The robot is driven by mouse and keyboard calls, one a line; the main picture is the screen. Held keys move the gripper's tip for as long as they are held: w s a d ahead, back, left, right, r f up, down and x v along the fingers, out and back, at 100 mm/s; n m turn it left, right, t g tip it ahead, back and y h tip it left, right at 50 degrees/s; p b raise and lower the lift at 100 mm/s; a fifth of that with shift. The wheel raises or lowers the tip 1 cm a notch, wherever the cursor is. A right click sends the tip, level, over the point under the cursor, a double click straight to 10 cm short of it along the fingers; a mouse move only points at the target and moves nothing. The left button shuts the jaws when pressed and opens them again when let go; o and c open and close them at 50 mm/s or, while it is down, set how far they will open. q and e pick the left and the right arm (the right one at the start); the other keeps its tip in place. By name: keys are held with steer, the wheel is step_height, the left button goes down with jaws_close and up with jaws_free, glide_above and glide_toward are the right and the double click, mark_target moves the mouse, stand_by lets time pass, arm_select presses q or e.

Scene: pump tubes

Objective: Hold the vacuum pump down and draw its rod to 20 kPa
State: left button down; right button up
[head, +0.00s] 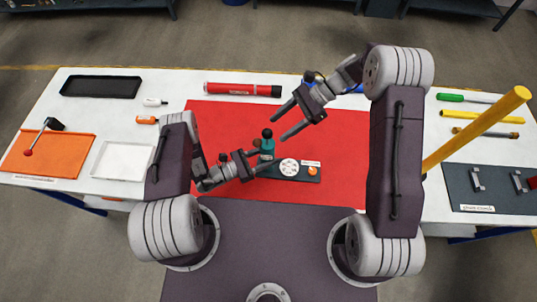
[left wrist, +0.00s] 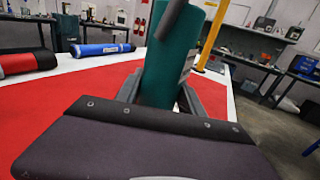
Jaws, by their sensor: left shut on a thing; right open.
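The vacuum pump is a teal upright cylinder (head: 267,152) with a dark knob (head: 267,133) on top. It stands at the left end of a dark base plate (head: 300,179) with a round white dial (head: 289,167); the dial's reading is too small to tell. My left gripper (head: 257,162) is shut on the pump's cylinder from the left, low on it. In the left wrist view the teal cylinder (left wrist: 172,65) stands between the fingers, its top cut off by the frame. My right gripper (head: 279,126) is open and empty, above and right of the knob.
The plate lies on a red mat (head: 220,125). A red tube (head: 240,90) lies at the back; a blue tube (left wrist: 103,49) shows in the left wrist view. A black tray (head: 101,87), white tray (head: 123,161) and orange mat (head: 55,155) are left. A yellow post (head: 478,129) rises at right.

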mark_target(267, 137)
steer(key=x, duration=0.6)
steer(key=shift+a+f, duration=0.15)
